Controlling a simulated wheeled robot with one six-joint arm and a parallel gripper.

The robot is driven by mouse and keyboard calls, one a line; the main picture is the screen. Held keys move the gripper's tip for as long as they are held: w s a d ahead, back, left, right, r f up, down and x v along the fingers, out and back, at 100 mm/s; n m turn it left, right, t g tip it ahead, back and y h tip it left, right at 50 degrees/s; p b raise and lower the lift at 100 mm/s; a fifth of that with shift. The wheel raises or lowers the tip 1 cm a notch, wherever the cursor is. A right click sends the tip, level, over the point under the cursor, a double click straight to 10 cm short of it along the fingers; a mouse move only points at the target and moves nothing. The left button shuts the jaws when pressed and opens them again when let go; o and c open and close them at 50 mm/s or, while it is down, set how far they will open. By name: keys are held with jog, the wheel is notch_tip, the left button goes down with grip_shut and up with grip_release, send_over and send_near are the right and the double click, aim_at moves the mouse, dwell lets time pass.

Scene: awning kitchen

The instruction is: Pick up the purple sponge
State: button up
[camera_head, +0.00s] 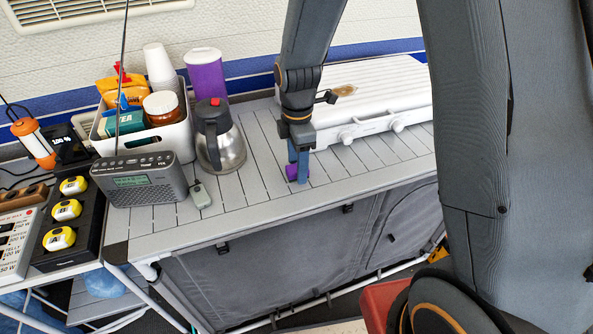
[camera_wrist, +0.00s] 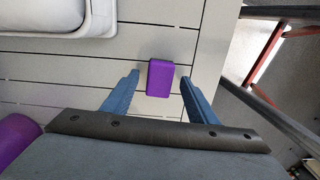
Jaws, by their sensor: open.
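The purple sponge (camera_wrist: 161,78) is a small block lying on the grey slatted table. In the wrist view it sits just past the fingertips, between their lines and closer to the right finger. My gripper (camera_wrist: 158,82) is open and empty, with its two blue fingers apart. In the head view my gripper (camera_head: 299,174) points down at the table, and the sponge (camera_head: 291,172) shows partly behind the fingers.
A white camp stove (camera_head: 375,95) stands right behind my gripper. A steel kettle (camera_head: 220,150), a grey radio (camera_head: 140,180) and a white bin (camera_head: 185,130) with goods stand to the left. The table (camera_head: 240,205) is clear between kettle and sponge; its front edge is close.

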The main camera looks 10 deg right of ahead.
jog(key=c, duration=1.1)
notch_tip(320, 180, up, 10)
jog(key=shift+b, duration=0.8)
